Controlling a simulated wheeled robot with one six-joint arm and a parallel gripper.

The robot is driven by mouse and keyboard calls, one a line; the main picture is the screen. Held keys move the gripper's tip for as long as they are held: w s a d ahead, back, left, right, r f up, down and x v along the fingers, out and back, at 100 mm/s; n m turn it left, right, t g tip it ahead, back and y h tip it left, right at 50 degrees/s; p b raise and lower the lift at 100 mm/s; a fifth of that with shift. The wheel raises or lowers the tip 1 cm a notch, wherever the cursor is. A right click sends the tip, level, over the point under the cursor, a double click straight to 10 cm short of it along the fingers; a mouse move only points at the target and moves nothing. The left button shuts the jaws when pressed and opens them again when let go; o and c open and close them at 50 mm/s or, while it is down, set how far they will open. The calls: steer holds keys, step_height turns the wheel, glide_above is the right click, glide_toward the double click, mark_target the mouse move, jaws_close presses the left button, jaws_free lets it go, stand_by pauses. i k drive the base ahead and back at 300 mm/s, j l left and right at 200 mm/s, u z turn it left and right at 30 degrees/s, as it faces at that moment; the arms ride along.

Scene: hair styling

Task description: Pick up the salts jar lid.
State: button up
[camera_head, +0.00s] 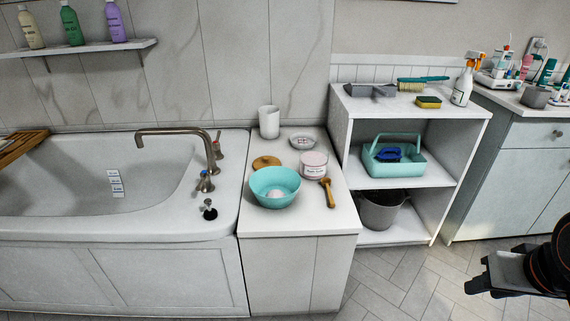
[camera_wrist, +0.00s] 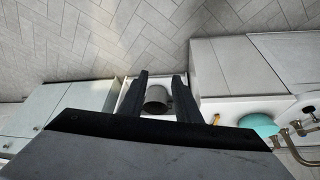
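A round wooden lid (camera_head: 267,162) lies flat on the white cabinet top between tub and shelf unit, behind a teal bowl (camera_head: 275,187). A jar with pink contents and a label (camera_head: 314,166) stands just right of the lid, apart from it. My gripper (camera_head: 478,273) is at the lower right of the head view, over the floor, far from the lid. In the wrist view its two fingers (camera_wrist: 161,76) are spread with nothing held between them. The lid cannot be made out in the wrist view; the teal bowl shows at its right (camera_wrist: 258,124).
A wooden scoop (camera_head: 327,192), a small dish (camera_head: 303,141) and a white cup (camera_head: 269,122) crowd the cabinet top. A tap (camera_head: 177,133) rises at its left. The shelf unit (camera_head: 440,147) holds a teal caddy (camera_head: 392,162) and a grey bucket (camera_head: 382,212). The floor in front is clear.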

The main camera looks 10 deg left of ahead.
mark_target(261, 162)
steer(key=i+j+u, duration=0.25)
steer(key=i+j, duration=0.2)
steer(key=j, duration=0.25)
steer(key=i+j+u, duration=0.3)
steer(key=i+j, duration=0.2)
steer(key=j, duration=0.1)
